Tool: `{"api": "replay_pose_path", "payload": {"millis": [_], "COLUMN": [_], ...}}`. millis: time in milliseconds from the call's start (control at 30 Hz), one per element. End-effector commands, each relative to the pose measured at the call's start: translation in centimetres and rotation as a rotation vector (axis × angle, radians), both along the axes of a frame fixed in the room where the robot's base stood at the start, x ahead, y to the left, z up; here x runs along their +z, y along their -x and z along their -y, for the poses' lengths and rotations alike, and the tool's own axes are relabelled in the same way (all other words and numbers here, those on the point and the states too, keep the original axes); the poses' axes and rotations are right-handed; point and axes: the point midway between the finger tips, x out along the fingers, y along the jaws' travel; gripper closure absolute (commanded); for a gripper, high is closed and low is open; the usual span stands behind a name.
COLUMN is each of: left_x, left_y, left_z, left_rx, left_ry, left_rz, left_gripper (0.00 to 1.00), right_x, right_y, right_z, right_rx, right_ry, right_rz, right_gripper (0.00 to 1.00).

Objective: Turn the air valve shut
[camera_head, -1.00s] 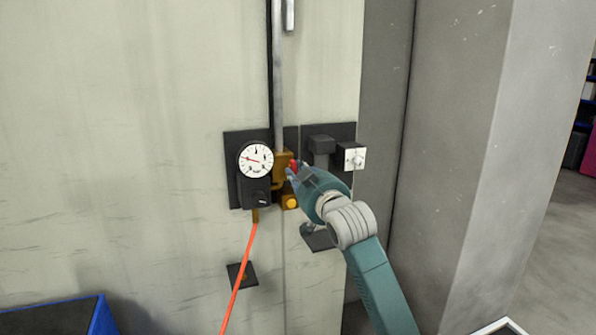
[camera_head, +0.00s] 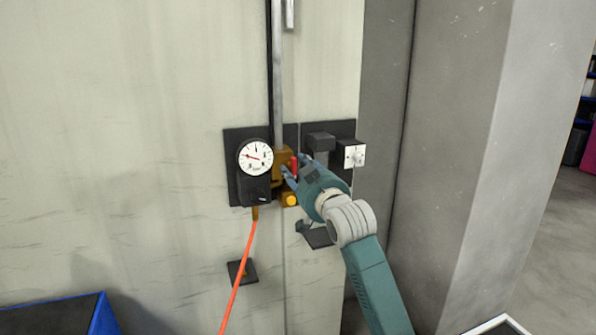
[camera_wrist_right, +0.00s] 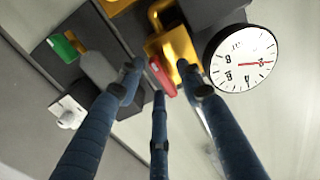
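The air valve has a brass-yellow body (camera_head: 279,167) on the wall, just right of the round white gauge (camera_head: 255,157). Its red handle (camera_head: 294,164) looks about upright in the head view. My right gripper (camera_head: 293,170) is at the handle, coming from the right. In the right wrist view the red handle (camera_wrist_right: 162,77) lies between the three spread fingers, in front of the yellow body (camera_wrist_right: 180,47). The fingers look open around it; whether any one touches it is unclear. My left gripper is not in view.
A white switch plate (camera_head: 354,156) and a dark block (camera_head: 321,141) sit right of the valve. An orange hose (camera_head: 238,275) hangs below the gauge. A metal pipe (camera_head: 277,80) runs up above the valve. A blue-edged bin (camera_head: 98,315) stands lower left.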

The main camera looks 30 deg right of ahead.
Motion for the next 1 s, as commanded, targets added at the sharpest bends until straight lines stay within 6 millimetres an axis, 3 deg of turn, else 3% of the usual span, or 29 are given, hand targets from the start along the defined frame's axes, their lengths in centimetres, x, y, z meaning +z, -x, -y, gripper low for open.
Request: {"api": "replay_pose_path", "payload": {"millis": [233, 367, 800, 1000], "left_x": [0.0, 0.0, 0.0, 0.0], "left_y": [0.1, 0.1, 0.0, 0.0], "left_z": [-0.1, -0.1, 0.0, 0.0], "left_rx": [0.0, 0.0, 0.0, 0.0], "left_ry": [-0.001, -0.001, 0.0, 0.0], "left_rz": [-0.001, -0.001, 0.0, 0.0], "left_gripper": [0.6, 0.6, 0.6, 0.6], "right_x": [0.0, 0.0, 0.0, 0.0], "right_y": [0.1, 1.3, 9.7, 11.5], "right_z": [0.0, -0.3, -2.3, -2.8], "right_rx": [0.0, 0.0, 0.001, 0.0], "right_ry": [0.001, 0.002, 0.001, 0.0], "right_rz": [0.001, 0.001, 0.0, 0.0], "right_gripper": [0.64, 0.64, 0.64, 0.64]}}
